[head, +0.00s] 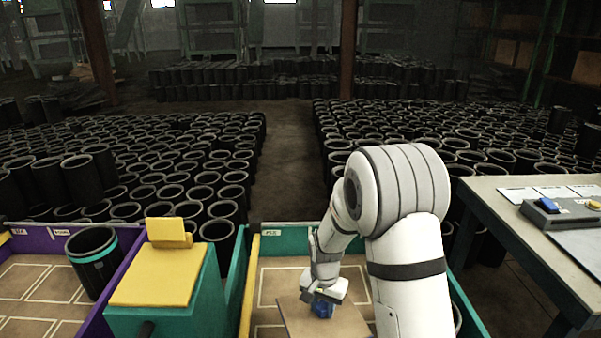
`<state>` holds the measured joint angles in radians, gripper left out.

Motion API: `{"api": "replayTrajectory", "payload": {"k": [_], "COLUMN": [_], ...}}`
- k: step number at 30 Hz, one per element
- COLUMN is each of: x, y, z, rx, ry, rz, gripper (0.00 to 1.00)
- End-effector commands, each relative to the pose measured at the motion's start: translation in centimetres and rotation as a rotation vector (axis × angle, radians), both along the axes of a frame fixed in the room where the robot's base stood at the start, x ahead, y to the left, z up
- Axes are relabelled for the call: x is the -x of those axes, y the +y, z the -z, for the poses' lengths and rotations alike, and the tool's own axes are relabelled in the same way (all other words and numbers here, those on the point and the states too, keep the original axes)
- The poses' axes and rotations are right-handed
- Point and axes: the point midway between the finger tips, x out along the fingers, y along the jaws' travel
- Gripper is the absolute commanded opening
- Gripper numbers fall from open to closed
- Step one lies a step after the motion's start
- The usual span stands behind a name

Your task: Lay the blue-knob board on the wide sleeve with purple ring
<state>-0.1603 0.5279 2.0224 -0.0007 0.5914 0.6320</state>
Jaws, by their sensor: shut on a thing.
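My gripper (325,294) is shut on the blue knob (322,309) of a flat brown board (342,327). The board is at the bottom middle of the head view, over the teal crate (237,283); its lower part is cut off by the frame edge. I cannot tell its height above the crate floor. No purple ring shows. A dark rim (458,318) shows just right of my arm inside the teal crate, mostly hidden; it may be a sleeve.
A black sleeve with a teal ring (92,262) stands in the purple crate (128,262) at left. A green box with a yellow top (158,275) stands between the crates. A table (500,215) with a blue-buttoned control box (558,211) is at right. Many black sleeves (190,165) fill the floor behind.

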Motion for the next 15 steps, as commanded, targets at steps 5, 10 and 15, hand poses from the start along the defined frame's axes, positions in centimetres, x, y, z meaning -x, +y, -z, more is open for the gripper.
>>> {"api": "replayTrajectory", "payload": {"k": [5,10,15], "x": [-1.2,-1.6,-1.3], "y": [-3.9,-7.0,-7.6], "z": [-3.6,-6.3,-8.2], "rx": [0.001,0.001,-0.001], "ry": [-0.006,-0.005,0.003], "rz": [-0.221,-0.411,-0.473], "gripper": [0.0,0.0,0.0]}}
